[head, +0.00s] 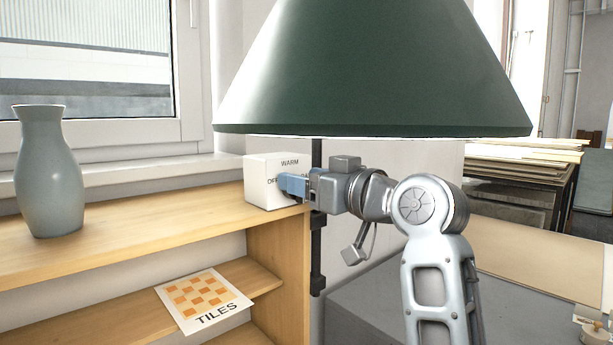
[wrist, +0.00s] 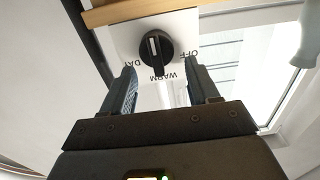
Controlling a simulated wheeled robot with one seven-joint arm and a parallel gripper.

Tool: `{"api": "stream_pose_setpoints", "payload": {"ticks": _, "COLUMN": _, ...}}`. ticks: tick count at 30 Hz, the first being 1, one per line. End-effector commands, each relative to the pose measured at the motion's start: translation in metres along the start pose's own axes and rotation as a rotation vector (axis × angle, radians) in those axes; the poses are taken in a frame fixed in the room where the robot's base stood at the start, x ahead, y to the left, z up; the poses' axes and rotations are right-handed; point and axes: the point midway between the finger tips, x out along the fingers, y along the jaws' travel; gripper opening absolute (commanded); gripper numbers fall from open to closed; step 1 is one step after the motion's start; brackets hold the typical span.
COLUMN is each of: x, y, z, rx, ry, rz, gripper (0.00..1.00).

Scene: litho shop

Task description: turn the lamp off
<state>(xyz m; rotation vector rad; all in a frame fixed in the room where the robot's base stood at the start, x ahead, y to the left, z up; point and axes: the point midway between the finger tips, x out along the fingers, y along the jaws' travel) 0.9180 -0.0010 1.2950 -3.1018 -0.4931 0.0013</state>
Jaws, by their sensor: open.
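The lamp's large dark green shade (head: 375,70) fills the top of the head view, with a thin bright line along its lower rim. A white switch box (head: 262,170) sits at the shelf's right end; WARM and part of OFF are readable there. In the wrist view the box's face (wrist: 185,22) shows upside down, with a black knob (wrist: 155,50) and labels DAY, WARM and OFF. The knob's bar lies roughly in line with WARM. My gripper (head: 285,185) is at the box, hiding the knob in the head view. In the wrist view my gripper (wrist: 161,72) is open and empty, its fingertips spread just short of the knob.
A grey-blue vase (head: 48,175) stands on the wooden shelf (head: 150,222) at the left. A TILES sheet (head: 204,299) lies on the lower shelf. A dark pole (head: 317,255) runs down behind my gripper. Stacked boards (head: 525,160) stand at the right.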

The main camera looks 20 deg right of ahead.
Motion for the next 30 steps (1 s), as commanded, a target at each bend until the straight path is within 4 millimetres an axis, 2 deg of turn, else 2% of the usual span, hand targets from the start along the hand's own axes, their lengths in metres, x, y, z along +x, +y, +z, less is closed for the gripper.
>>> {"api": "stream_pose_setpoints", "payload": {"ticks": 9, "x": 0.0037, "y": 0.0001, "z": 0.0003, "rx": -0.001, "ry": 0.001, "rz": 0.001, "gripper": 0.6}}
{"api": "stream_pose_setpoints", "payload": {"ticks": 26, "x": 0.0035, "y": 0.0, "z": 0.0005, "rx": 0.0, "ry": 0.0, "rz": 0.001, "gripper": 0.07}}
{"api": "stream_pose_setpoints", "payload": {"ticks": 30, "x": 0.0035, "y": -0.0001, "z": 0.0007, "rx": -0.005, "ry": 0.0, "rz": 0.001, "gripper": 0.06}}
